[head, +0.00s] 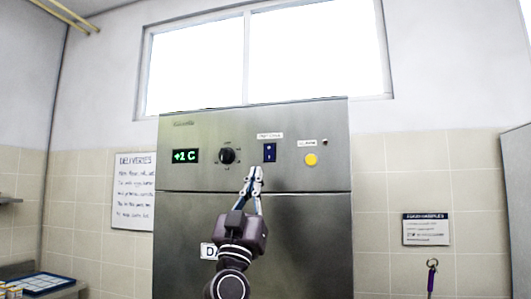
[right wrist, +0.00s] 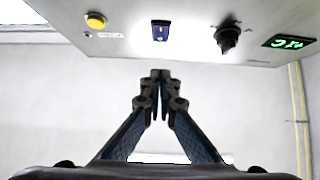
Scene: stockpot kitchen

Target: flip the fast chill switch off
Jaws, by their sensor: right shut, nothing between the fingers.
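The fast chill switch (head: 269,152) is a dark blue rocker on the steel cabinet's upper panel, under a small white label. I cannot tell which way it is tipped. It also shows near the top of the right wrist view (right wrist: 160,31). My right gripper (head: 254,173) is in front of the panel, just below and slightly left of the switch in the head view. In the right wrist view its fingers (right wrist: 159,76) are together and empty, apart from the switch. My left gripper is not in view.
The space before the panel is otherwise clear.

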